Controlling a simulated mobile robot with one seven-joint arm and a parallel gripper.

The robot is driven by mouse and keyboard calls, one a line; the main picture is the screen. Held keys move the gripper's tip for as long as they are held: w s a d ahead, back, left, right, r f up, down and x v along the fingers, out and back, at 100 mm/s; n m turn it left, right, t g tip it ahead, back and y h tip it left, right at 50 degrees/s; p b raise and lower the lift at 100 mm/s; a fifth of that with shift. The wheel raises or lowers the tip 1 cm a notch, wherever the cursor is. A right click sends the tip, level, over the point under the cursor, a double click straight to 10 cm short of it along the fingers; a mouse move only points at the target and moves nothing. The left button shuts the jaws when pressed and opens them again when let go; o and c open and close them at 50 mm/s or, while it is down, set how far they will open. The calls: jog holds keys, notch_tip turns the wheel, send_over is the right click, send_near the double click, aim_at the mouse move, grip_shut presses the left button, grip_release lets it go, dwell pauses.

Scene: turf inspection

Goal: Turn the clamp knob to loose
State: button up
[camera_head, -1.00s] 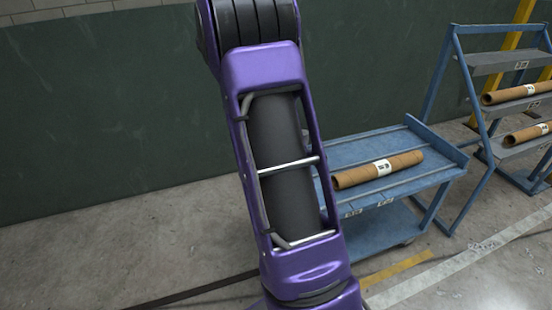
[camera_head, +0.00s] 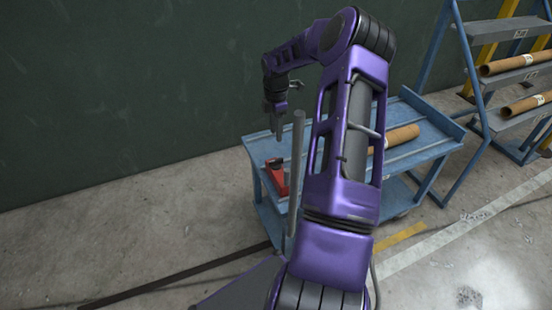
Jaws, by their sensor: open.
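A small red clamp (camera_head: 278,182) sits near the left end of the blue cart's top (camera_head: 420,150). A dark part shows on top of it, but whether that is the knob, and how it is turned, is too small to tell. My gripper (camera_head: 278,137) hangs above the clamp, fingers pointing down, open and apart from it. A brown cardboard tube (camera_head: 402,136) with a label lies on the cart, partly hidden behind my arm.
A grey upright rod (camera_head: 297,165) stands just right of the clamp. A blue rack (camera_head: 508,80) with several brown tubes stands at the right. A dark green wall (camera_head: 120,90) is behind. The concrete floor at left is clear.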

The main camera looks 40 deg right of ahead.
aim_at(276, 160)
notch_tip(276, 160, down, 13)
jog(key=shift+r+b, duration=0.1)
jog(key=shift+b, duration=0.4)
grip_shut()
